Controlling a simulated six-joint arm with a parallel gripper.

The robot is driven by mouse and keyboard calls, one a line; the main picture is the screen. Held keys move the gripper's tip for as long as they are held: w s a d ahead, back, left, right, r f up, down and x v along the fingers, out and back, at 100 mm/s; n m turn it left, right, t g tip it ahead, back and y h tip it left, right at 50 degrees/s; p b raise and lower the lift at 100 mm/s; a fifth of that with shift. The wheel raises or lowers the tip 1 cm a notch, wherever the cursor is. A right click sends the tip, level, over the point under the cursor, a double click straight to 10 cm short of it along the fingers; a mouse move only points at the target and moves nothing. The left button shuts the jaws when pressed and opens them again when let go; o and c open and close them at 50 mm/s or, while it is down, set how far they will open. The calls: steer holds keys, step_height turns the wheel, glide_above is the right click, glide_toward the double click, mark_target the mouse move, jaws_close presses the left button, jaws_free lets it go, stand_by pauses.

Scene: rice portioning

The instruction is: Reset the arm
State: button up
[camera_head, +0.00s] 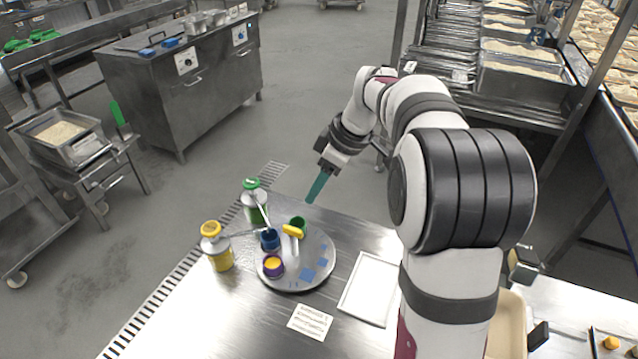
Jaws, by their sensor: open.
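My arm rises from the right side of the steel table and reaches back and to the left. My gripper (318,186) points down above the table's far edge, behind the round tray. Its teal fingers look narrow from this side. No object shows between them, and the gripper is apart from everything on the table.
The round grey tray (318,273) holds a green cup (298,223), a blue cup (270,240) and a purple cup (273,266). A yellow-capped jar (217,248) and a green-capped jar (254,203) stand beside it. A white rectangular tray (368,290) lies to the right.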

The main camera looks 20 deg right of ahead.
steer(key=s+a+f+m+g, duration=0.1)
steer(key=s+a+m, duration=0.3)
steer(key=s, duration=0.6)
steer(key=s+a+f+m+g+h, duration=0.1)
steer(key=s+a+m, duration=0.3)
steer(key=s, duration=0.7)
steer(key=s+a+f+m+g, duration=0.1)
steer(key=s+a+m, duration=0.3)
steer(key=s, duration=0.7)
steer(key=m, duration=0.2)
steer(key=shift+a+f+m, duration=0.15)
steer(key=shift+f+m, duration=0.05)
steer(key=shift+m, duration=0.1)
